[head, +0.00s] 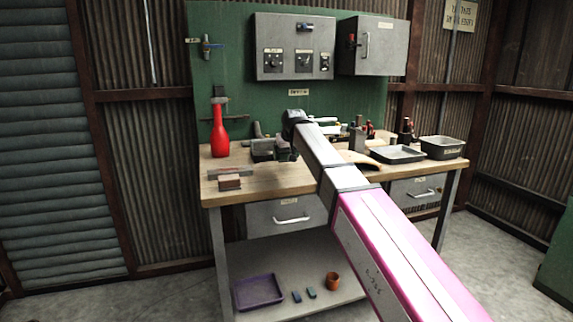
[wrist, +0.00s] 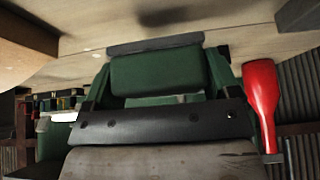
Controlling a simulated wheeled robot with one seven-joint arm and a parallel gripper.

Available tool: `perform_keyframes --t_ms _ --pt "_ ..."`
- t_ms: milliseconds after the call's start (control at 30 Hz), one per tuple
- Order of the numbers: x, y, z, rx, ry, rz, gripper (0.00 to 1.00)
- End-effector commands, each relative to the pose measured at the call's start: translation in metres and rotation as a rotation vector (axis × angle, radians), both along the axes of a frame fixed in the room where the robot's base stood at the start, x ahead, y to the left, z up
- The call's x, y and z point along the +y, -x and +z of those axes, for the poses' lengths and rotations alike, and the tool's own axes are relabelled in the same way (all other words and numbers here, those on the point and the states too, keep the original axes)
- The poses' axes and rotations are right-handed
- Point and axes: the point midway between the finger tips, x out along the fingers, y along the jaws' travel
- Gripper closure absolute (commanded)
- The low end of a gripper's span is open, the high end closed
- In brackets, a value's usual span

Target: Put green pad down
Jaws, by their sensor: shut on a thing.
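My gripper (head: 292,127) is at the end of my outstretched arm, over the bench next to the vise (head: 263,149). In the wrist view a dark green block, which looks like the green pad (wrist: 155,75), sits between two side pieces in the middle of the picture. I take the gripper to be shut on it. A dark bar lies along the block's upper edge. A bolted dark plate and a worn grey-brown surface fill the bottom. In the head view my arm hides the held pad.
A red bottle (head: 220,132) stands left on the wooden bench (head: 278,182), and close at right in the wrist view (wrist: 262,100). A grey tray (head: 397,154) and bin (head: 442,147) stand right. The lower shelf holds a purple tray (head: 258,291), two small blocks (head: 304,294) and an orange pot (head: 333,281).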

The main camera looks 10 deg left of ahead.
Motion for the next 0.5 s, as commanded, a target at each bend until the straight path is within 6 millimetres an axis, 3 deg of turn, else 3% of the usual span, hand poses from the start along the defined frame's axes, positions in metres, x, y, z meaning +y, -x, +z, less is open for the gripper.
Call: perform_keyframes --t_ms 333,500 --pt "-0.001 0.000 -0.038 0.001 0.001 0.000 0.44" --pt "0.000 0.000 -0.040 -0.001 -0.001 0.000 0.44"
